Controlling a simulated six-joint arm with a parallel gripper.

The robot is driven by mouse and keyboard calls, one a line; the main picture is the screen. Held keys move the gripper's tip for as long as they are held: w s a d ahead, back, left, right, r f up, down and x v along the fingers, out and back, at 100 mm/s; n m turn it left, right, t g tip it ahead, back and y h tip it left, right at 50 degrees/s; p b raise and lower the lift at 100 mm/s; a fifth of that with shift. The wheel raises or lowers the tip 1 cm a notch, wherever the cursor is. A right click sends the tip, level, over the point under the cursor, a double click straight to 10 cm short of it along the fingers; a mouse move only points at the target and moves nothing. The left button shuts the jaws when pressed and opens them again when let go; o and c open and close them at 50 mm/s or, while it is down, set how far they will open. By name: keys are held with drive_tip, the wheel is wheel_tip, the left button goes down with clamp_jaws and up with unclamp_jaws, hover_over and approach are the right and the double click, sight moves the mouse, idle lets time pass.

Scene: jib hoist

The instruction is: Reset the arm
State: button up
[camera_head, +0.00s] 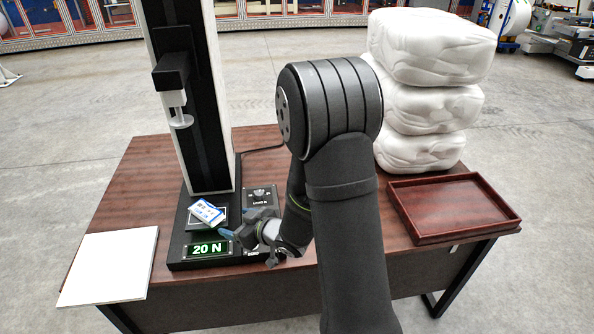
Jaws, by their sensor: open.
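My black arm reaches over the table (350,265) from the front. My gripper (238,225) is low over the base of a tall test stand, with blue-tipped fingers pointing left; it is open, and I see nothing between the fingers. A small white and blue packet (207,213) lies tilted on the stand's plate, just left of and behind the fingers. Whether they touch it I cannot tell. The stand's column (213,100) carries a white press foot (181,118) well above the packet. A green display (208,249) reads 20 N. My forearm hides part of the table.
A dial box (262,196) stands close behind my gripper. A white board (110,266) lies at the table's left. An empty brown tray (450,205) is at the right, with stacked white wrapped bundles (425,108) behind it. The column stands close to my gripper.

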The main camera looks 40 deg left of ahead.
sight(214, 215)
drive_tip(key=x, duration=1.2)
drive_tip(key=shift+f, duration=0.1)
wheel_tip(214, 215, up, 3)
drive_tip(key=shift+f, duration=0.1)
drive_tip(key=shift+d+r, duration=0.1)
drive_tip(key=shift+r, duration=0.25)
